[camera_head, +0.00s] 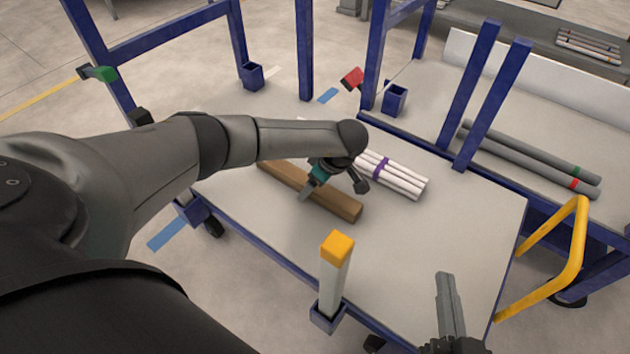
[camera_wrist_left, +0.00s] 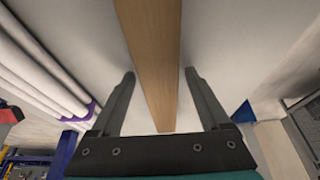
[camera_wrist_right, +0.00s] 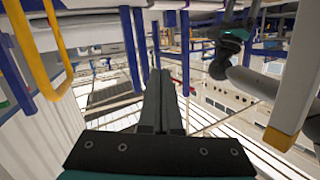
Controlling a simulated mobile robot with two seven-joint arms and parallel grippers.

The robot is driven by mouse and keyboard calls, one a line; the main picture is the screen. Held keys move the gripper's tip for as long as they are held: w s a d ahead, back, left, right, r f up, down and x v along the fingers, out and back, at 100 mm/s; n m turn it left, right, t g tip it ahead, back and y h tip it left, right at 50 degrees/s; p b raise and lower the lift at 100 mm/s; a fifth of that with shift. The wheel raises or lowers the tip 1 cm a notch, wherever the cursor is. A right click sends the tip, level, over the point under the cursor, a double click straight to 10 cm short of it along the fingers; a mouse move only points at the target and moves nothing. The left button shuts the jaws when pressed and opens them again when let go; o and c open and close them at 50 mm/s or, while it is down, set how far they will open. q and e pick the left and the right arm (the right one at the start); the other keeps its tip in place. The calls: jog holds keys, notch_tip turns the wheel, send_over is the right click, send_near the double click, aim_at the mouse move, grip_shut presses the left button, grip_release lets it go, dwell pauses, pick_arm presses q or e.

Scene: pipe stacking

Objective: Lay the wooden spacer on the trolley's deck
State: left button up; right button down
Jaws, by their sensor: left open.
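The wooden spacer (camera_head: 338,204) is a long brown bar lying on the trolley's pale grey deck (camera_head: 420,235). My left gripper (camera_head: 306,193) is over the spacer's middle, and my arm hides part of the bar. In the left wrist view the spacer (camera_wrist_left: 158,45) runs between the two spread fingers (camera_wrist_left: 158,95), with a gap on each side. The left gripper is open and holds nothing. My right gripper (camera_head: 450,300) is over the deck's near right part, fingers together and empty. Its closed fingers also show in the right wrist view (camera_wrist_right: 163,95).
A bundle of white pipes with a purple strap (camera_head: 392,172) lies just beyond the spacer. A yellow-topped post (camera_head: 335,265) stands at the near edge. Blue posts (camera_head: 474,95) rise behind, beside grey pipes (camera_head: 530,160). A yellow handle (camera_head: 572,262) is at right.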

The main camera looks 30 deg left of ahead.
pick_arm(q)
jog(key=shift+r, duration=0.1)
jog(key=shift+d+r+p, duration=0.1)
jog(key=shift+r+p, duration=0.2)
jog(key=shift+r, duration=0.05)
jog(key=shift+d+r+p, duration=0.25)
jog(key=shift+r+p, duration=0.2)
jog(key=shift+r, duration=0.25)
jog(key=shift+p+v, duration=0.75)
jog(key=shift+v, duration=0.5)
jog(key=shift+p+v, duration=0.6)
jog(key=shift+v, duration=0.5)
jog(key=p+v, duration=0.1)
jog(key=v, duration=0.1)
jog(key=shift+d+r, duration=0.15)
jog(key=shift+r, duration=0.15)
jog(key=shift+d+r+p, duration=0.1)
jog(key=shift+r+p, duration=0.25)
jog(key=shift+p, duration=0.05)
jog(key=shift+p+v, duration=0.4)
jog(key=shift+v, duration=0.5)
pick_arm(e)
jog(key=s+d+f+g+h, duration=0.3)
jog(key=s+d+g+h, duration=0.2)
jog(key=d+g, duration=0.5)
jog(key=shift+s+d+f, duration=0.15)
jog(key=shift+d+f, duration=0.1)
jog(key=shift+f, duration=0.05)
